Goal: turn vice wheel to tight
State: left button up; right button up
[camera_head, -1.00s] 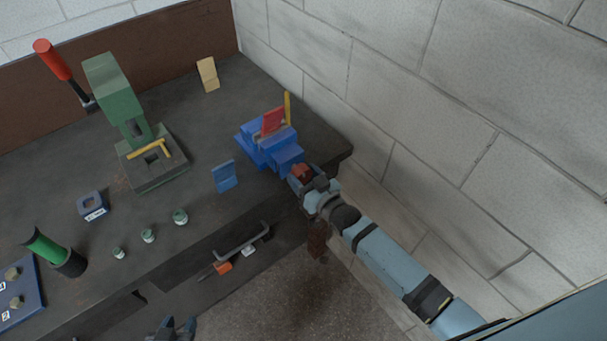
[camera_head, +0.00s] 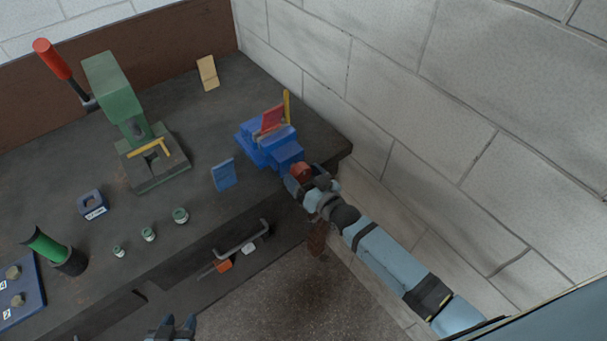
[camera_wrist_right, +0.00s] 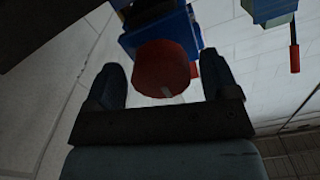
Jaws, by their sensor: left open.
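The blue vice (camera_head: 258,146) sits at the bench's right end, near the wall. Its round red wheel (camera_head: 301,170) faces the front of the bench and shows large in the right wrist view (camera_wrist_right: 162,72), with a pale mark near its lower edge. My right gripper (camera_head: 306,176) is at the wheel. In the right wrist view its two dark fingers (camera_wrist_right: 162,80) stand on either side of the wheel, with a narrow gap at each side, so it looks open around it. My left gripper (camera_head: 173,324) is open and empty at the bottom edge, in front of the bench.
A green press (camera_head: 118,98) with a red-handled lever stands at the back left. Several small green-topped pieces (camera_head: 148,234) and a green cylinder (camera_head: 45,247) are further left. A grey handle (camera_head: 243,240) shows on the bench front.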

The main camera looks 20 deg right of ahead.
jog(key=shift+r, duration=0.15)
jog(key=b+v, duration=0.2)
jog(key=v, duration=1.1)
jog(key=shift+s+d, duration=0.15)
jog(key=shift+s, duration=0.2)
jog(key=s+a+f+n+g+h, duration=0.1)
jog(key=s+f+g+h, duration=0.2)
jog(key=s, duration=0.9)
notch_tip(320, 180, down, 5)
jog(key=g, duration=0.3)
jog(key=shift+a+n, duration=0.25)
jog(key=shift+n, duration=0.15)
